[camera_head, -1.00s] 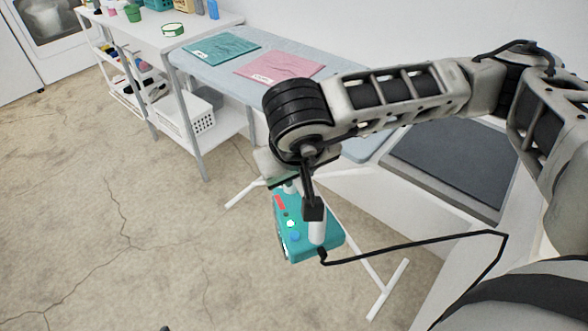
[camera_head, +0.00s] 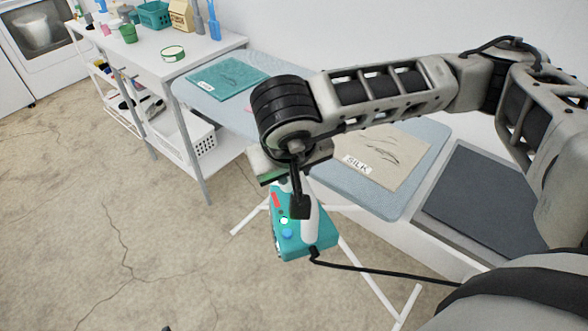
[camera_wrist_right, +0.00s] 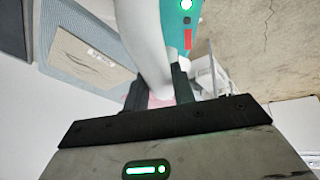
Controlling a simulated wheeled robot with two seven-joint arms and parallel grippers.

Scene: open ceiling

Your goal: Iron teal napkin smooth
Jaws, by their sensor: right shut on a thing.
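The teal napkin (camera_head: 227,78) lies flat at the far left end of the pale blue ironing board (camera_head: 405,196), with dark crease lines and a small white label. My right gripper (camera_head: 300,205) is shut on the white handle of a teal iron (camera_head: 305,240). The iron hangs in front of the board, over the floor, away from the napkin. In the right wrist view my gripper (camera_wrist_right: 160,92) grips the white handle, and part of the iron's teal body (camera_wrist_right: 178,28) shows beyond it. My left gripper is not in view.
A beige creased cloth labelled SILK (camera_head: 382,155) lies at the board's near end. A pink cloth (camera_head: 248,109) is mostly hidden behind my arm. A black cord (camera_head: 385,270) trails from the iron. A white shelf table (camera_head: 165,65) with items adjoins the far left. A dark grey pad (camera_head: 490,205) lies right.

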